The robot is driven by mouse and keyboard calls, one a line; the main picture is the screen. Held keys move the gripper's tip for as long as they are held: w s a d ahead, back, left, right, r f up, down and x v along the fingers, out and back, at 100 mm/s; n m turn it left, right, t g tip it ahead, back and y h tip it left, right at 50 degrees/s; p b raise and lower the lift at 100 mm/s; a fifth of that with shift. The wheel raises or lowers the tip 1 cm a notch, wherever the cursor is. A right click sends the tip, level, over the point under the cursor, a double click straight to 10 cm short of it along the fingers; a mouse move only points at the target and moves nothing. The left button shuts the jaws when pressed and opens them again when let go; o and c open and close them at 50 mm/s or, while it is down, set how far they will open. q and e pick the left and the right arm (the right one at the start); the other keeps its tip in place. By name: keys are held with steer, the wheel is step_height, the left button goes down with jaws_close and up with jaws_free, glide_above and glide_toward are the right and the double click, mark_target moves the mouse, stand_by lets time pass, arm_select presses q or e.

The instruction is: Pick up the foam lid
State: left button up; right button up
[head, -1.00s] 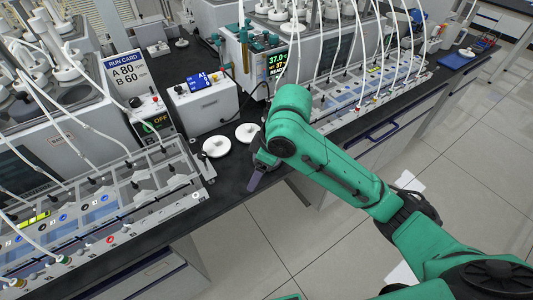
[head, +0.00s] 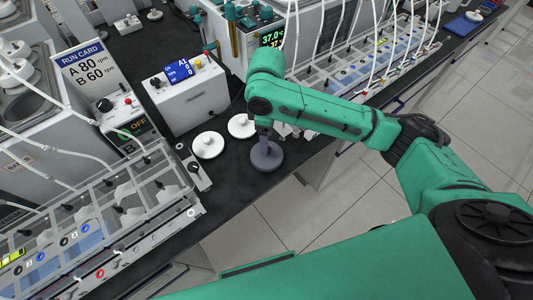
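A dark grey round lid (head: 267,157) is near the front edge of the black bench top in the head view. It looks like the foam lid, but I see no label on it. My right gripper (head: 263,137) points down onto the middle of this lid, and its narrow fingers hide the lid's centre. I cannot tell whether they are closed on a knob there, or whether the lid rests on the bench. Two white round lids with knobs, one left (head: 208,145) and one nearer the gripper (head: 241,126), lie beside it. My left gripper is not in view.
A white control box (head: 192,96) with a blue display stands behind the lids. A run card (head: 86,66) reads A 80 rpm, B 60 rpm. Racks with tubes (head: 110,215) stand at left, and others at back right. The bench's front edge is close to the grey lid.

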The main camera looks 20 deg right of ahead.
mark_target(274, 158)
step_height(274, 158, down, 3)
steer(key=shift+w+f+p, duration=0.1)
steer(key=shift+f+p, duration=0.05)
steer(key=shift+p, duration=0.15)
steer(key=shift+f, duration=0.3)
steer(key=shift+s, duration=0.2)
steer(key=c, duration=0.5)
steer(key=shift+w, duration=0.1)
jaws_close()
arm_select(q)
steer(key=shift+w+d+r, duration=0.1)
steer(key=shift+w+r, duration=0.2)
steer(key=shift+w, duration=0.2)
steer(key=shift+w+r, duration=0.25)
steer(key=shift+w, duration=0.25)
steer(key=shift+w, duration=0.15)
